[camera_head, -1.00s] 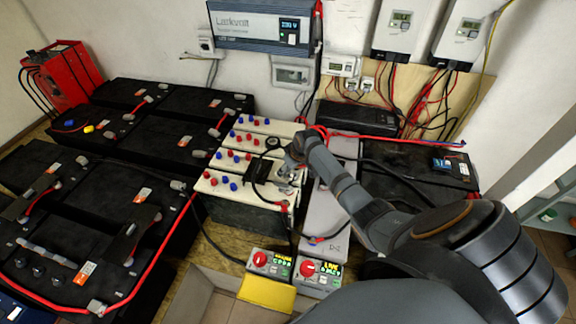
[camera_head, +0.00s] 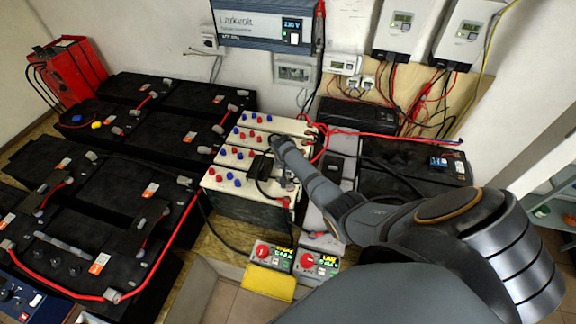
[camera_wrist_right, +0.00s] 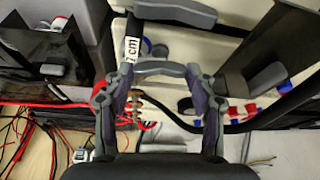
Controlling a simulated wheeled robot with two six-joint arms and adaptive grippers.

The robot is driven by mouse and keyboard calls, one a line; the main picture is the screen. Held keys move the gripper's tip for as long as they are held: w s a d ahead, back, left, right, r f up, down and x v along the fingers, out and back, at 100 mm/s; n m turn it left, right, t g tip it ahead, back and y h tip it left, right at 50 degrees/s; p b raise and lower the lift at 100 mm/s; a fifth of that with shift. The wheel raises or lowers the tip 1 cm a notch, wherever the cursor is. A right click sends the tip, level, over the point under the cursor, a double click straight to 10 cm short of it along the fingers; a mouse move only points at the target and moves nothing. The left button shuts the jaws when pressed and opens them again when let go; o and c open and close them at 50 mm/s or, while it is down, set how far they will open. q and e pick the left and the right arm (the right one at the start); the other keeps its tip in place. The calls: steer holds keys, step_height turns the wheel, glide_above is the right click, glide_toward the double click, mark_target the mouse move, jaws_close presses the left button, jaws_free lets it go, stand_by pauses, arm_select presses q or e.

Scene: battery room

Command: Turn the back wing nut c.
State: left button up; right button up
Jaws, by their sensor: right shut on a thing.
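My right gripper (camera_head: 284,176) is over the right edge of the bank of white-topped batteries (camera_head: 243,158). In the right wrist view, the gripper (camera_wrist_right: 160,72) has its two fingers bent inward. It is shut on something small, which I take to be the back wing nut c. The nut cannot be made out in the head view, where the wrist and fingers cover it. A small brass-coloured part (camera_wrist_right: 134,106) with red leads shows between the fingers in the wrist view. My left gripper is not in view.
A black cable (camera_wrist_right: 250,122) and red cables (camera_head: 355,136) run close to my right gripper. Two red-knobbed boxes (camera_head: 317,263) and a yellow block (camera_head: 268,283) stand in front. Large black batteries (camera_head: 130,195) fill the left side. An inverter (camera_head: 262,24) hangs behind.

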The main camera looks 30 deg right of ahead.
steer(key=shift+a+f+m+g, duration=0.1)
steer(key=shift+m+g, duration=0.2)
steer(key=shift+m, duration=0.5)
steer(key=o, duration=1.2)
steer(key=shift+c, duration=0.2)
steer(key=shift+h, duration=0.3)
